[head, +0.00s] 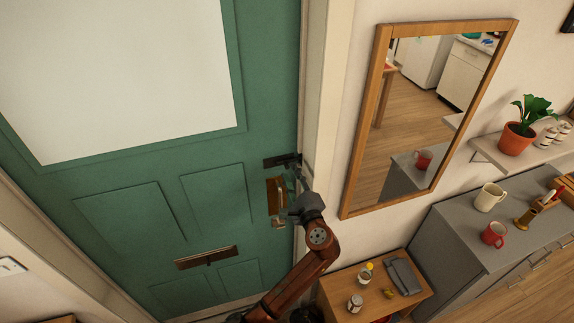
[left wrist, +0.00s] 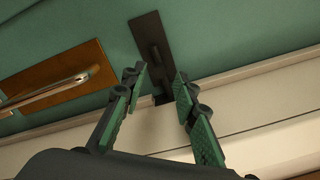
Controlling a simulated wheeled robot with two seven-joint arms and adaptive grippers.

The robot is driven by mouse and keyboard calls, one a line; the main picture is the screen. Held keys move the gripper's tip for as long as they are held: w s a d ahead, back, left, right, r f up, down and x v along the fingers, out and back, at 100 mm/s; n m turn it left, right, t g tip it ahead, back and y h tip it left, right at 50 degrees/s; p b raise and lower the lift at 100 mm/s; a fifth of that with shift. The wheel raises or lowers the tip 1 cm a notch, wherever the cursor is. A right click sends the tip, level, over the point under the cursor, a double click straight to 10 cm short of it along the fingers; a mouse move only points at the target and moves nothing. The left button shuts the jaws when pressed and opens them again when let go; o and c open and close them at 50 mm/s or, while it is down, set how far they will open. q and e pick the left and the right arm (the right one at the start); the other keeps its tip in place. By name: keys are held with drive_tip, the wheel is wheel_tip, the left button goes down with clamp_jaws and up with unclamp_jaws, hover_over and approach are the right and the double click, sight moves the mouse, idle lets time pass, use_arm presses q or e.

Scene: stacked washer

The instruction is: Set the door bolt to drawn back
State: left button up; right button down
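The door bolt (head: 280,160) is a small dark fitting near the right edge of the green door (head: 215,205), above the brass-plated handle (head: 273,190). In the left wrist view the bolt shows as a dark plate (left wrist: 146,28) with a raised bar, reaching to the pale frame. Its exact position cannot be told. My left gripper (head: 290,188) is just below the bolt in the head view. In the left wrist view its fingers (left wrist: 162,78) are apart, with the bolt's frame-side end visible between them. Nothing is held. My right gripper is out of view.
A pale door frame (head: 324,100) and a wood-framed mirror (head: 360,125) are right of the bolt. A low wooden table (head: 340,290) with small items stands below right. The handle's bar (left wrist: 45,93) projects close to the left finger's side.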

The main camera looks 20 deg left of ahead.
sight(287, 165)
use_arm(q)
drive_tip(key=shift+p+x, duration=0.35)
drive_tip(key=shift+x, duration=1.85)
drive_tip(key=shift+f, duration=0.1)
clamp_jaws()
